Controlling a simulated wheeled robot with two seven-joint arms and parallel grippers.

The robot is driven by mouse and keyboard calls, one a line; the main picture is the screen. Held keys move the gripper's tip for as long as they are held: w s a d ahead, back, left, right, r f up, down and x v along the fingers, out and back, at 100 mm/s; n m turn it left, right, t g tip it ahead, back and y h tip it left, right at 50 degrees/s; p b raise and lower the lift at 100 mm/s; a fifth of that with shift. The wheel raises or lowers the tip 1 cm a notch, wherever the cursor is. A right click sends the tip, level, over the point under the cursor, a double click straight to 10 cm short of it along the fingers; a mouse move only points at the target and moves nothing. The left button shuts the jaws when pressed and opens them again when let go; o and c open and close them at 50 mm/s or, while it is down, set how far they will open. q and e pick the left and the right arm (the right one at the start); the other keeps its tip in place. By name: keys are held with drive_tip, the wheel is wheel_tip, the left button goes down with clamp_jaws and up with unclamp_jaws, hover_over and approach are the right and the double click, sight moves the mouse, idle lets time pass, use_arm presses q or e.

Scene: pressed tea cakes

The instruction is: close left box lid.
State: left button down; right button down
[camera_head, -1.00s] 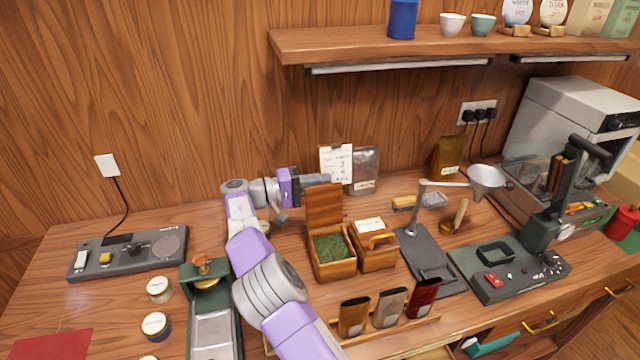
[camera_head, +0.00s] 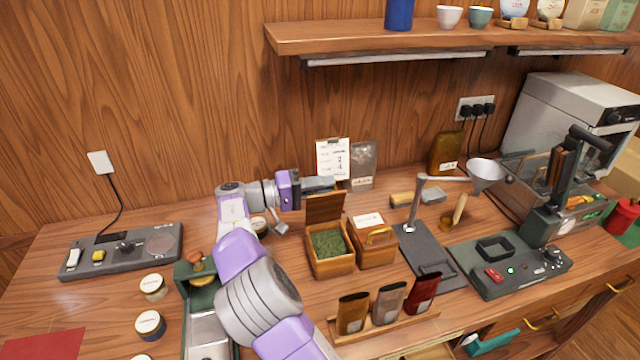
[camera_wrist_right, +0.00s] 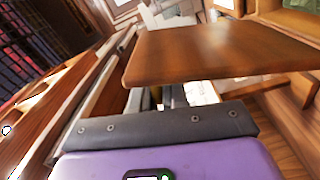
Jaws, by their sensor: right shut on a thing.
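The left wooden box (camera_head: 330,264) stands open on the counter with green tea leaves (camera_head: 328,242) inside. Its lid (camera_head: 325,208) stands up at the back edge, and also shows large in the right wrist view (camera_wrist_right: 215,55). My right gripper (camera_head: 322,184) is at the top edge of the lid, shut on it; the fingertips are partly hidden. The right wooden box (camera_head: 374,250) beside it is closed, with a brass handle and a white label. My left gripper is not in view.
A rack with three pouches (camera_head: 388,303) stands in front of the boxes. A dark stand with a funnel (camera_head: 485,171) is to the right. A label card (camera_head: 333,159) and a grey pouch (camera_head: 362,165) stand behind. A scale (camera_head: 122,251) lies far left.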

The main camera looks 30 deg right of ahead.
drive_tip(key=shift+s+a+f+m, duration=0.1)
drive_tip(key=shift+s+a+m, duration=0.05)
drive_tip(key=shift+s+m, duration=0.2)
drive_tip(key=shift+s+a, duration=0.15)
drive_tip(key=shift+s, duration=0.3)
drive_tip(key=c, duration=1.2)
unclamp_jaws()
drive_tip(key=shift+s+r, duration=0.1)
drive_tip(key=shift+r, duration=0.1)
drive_tip(key=shift+a, duration=0.1)
drive_tip(key=p+v, duration=0.2)
drive_tip(key=v, duration=0.5)
drive_tip(key=shift+a, duration=0.15)
